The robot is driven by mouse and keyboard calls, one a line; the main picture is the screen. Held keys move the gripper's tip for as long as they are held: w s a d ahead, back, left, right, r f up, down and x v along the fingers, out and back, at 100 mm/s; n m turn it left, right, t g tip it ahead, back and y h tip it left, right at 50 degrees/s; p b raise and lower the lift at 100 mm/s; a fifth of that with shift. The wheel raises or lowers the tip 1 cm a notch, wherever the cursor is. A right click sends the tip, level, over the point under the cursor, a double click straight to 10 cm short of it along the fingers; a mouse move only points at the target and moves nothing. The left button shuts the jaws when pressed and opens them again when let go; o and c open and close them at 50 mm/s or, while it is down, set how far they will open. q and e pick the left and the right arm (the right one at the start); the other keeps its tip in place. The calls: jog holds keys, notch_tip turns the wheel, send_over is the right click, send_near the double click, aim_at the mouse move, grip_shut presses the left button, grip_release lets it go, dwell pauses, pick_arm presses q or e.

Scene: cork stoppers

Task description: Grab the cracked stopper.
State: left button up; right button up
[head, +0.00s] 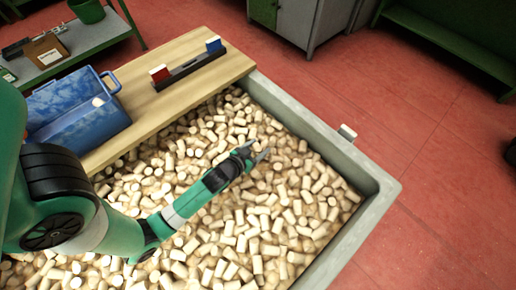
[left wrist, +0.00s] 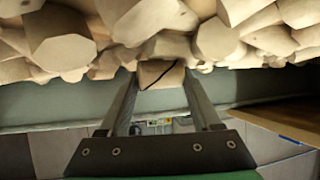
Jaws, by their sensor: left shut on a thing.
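Many pale cork stoppers (head: 262,222) fill a large grey bin (head: 318,128). My left gripper (head: 257,155) reaches over the heap near the bin's middle, its fingers low at the corks. In the left wrist view the left gripper (left wrist: 161,78) is shut on a stopper with a dark diagonal crack (left wrist: 160,74), held between its fingertips. More corks crowd close around this cracked stopper, so I cannot tell whether it touches them. In the head view the held stopper is too small to make out. My right gripper is not in view.
A wooden board (head: 205,50) lies across the bin's far left side, bearing a dark rack (head: 190,69) with a red and a blue end. A small pale block (head: 347,131) sits on the right rim.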

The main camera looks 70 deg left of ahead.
aim_at(258, 148)
pick_arm(q)
jog(key=shift+r+p, duration=0.55)
jog(key=shift+r, duration=0.05)
notch_tip(258, 148, up, 3)
jog(key=shift+s+p, duration=0.1)
jog(key=shift+p, duration=1.15)
jog(key=p+v, duration=0.1)
jog(key=v, duration=0.4)
jog(key=p+v, duration=0.1)
jog(key=v, duration=0.4)
jog(key=w+p+v, duration=0.1)
jog(key=v, duration=0.3)
jog(key=shift+s+d+r+p, duration=0.25)
jog(key=shift+d+r+p, duration=0.15)
jog(key=shift+d+r, duration=0.2)
jog(key=shift+v, duration=0.8)
jog(key=shift+c, duration=0.2)
